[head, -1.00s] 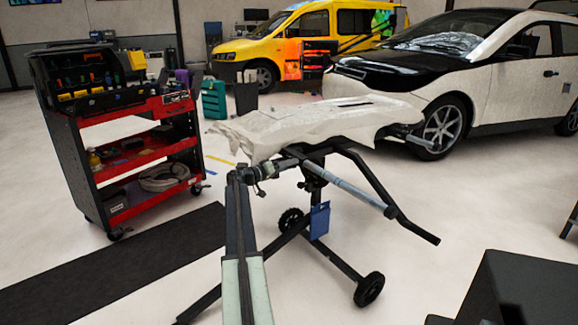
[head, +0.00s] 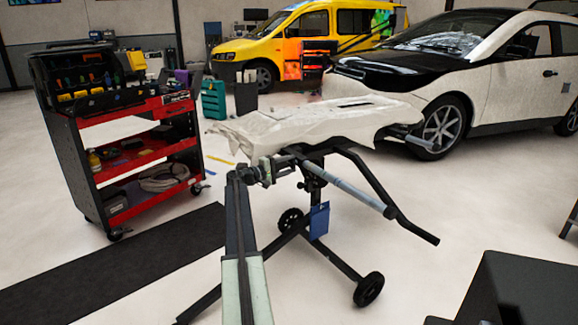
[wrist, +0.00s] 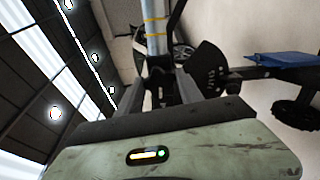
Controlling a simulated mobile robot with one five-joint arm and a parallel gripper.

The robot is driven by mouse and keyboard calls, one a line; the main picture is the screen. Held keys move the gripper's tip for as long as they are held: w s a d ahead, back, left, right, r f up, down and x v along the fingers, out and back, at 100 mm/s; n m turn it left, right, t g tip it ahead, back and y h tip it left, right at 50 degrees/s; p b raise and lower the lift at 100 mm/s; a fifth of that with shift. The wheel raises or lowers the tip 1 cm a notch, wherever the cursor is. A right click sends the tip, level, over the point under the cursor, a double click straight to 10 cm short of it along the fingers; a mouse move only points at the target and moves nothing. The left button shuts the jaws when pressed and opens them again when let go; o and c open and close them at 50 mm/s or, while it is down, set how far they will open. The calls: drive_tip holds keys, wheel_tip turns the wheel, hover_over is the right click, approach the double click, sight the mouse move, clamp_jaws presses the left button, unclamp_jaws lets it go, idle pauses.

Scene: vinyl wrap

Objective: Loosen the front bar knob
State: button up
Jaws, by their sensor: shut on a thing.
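A wheeled stand carries a bumper draped in white wrap (head: 320,122). A grey bar (head: 352,191) sticks out from its front; a pale tube with yellow bands (wrist: 157,32) shows in the wrist view. My gripper (head: 286,161) is at the near end of the stand's top, just under the bumper edge. In the wrist view my gripper (wrist: 174,88) has its dark fingers shut at the tube's base, beside a dark perforated plate (wrist: 208,68). The knob cannot be made out; it is hidden between or behind the fingers.
A black angled bar (head: 385,190), a blue pouch (head: 319,220) and wheels (head: 369,290) belong to the stand. A red tool cart (head: 130,150) stands left, a white car (head: 490,80) behind right.

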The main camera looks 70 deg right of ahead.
drive_tip(key=n, duration=0.4)
drive_tip(key=shift+w+a+n, duration=0.1)
drive_tip(key=shift+w+n, duration=0.1)
drive_tip(key=shift+n, duration=0.2)
drive_tip(key=n, duration=0.3)
drive_tip(key=shift+r+n, duration=0.1)
drive_tip(key=shift+n, duration=0.2)
drive_tip(key=n, duration=0.3)
drive_tip(key=shift+w+n, duration=0.1)
drive_tip(key=shift+n, duration=2.1)
drive_tip(key=shift+w, duration=0.1)
drive_tip(key=o, duration=1.4)
